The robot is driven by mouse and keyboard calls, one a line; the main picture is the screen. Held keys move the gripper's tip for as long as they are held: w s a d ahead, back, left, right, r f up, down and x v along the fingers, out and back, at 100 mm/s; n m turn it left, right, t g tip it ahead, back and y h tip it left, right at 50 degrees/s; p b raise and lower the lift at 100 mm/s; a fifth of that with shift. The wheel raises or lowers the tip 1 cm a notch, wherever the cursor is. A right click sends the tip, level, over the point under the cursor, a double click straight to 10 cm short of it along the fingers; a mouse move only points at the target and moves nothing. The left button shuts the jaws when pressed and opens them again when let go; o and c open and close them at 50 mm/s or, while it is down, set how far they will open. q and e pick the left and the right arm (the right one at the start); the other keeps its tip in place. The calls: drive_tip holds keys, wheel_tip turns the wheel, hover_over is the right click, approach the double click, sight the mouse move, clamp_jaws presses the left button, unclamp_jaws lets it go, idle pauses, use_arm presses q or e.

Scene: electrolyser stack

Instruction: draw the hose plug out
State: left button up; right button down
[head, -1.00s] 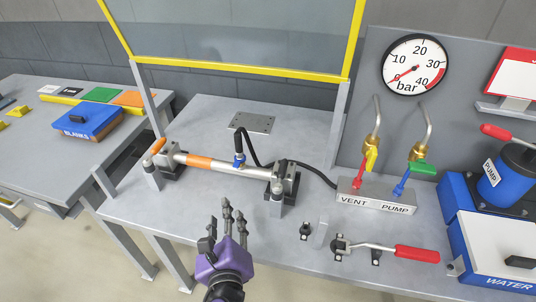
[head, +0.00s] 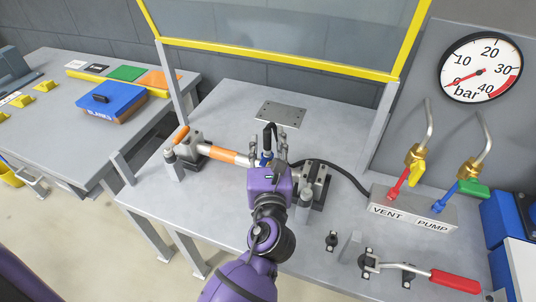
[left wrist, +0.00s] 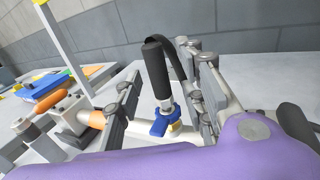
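The hose plug (left wrist: 157,75) has a black sleeve and a blue collar (left wrist: 165,122). It stands upright on the side of a white tube with orange bands (head: 223,155), clamped level between two end holders. In the head view the plug (head: 267,157) is partly hidden by my left gripper (head: 268,145). My left gripper's fingers (left wrist: 160,95) stand on both sides of the plug in the left wrist view, with gaps visible, so it is open around it. My right gripper is not in view.
A black hose (head: 335,170) runs to the VENT/PUMP valve block (head: 412,208). The gauge (head: 481,68) needle points near zero. A yellow-framed clear screen (head: 280,50) stands behind. A red-handled clamp (head: 455,281) lies front right. A metal plate (head: 280,111) lies behind the tube.

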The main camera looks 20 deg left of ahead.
use_arm(q)
drive_tip(key=shift+w+a, duration=0.2)
drive_tip(key=shift+w, duration=0.25)
clamp_jaws()
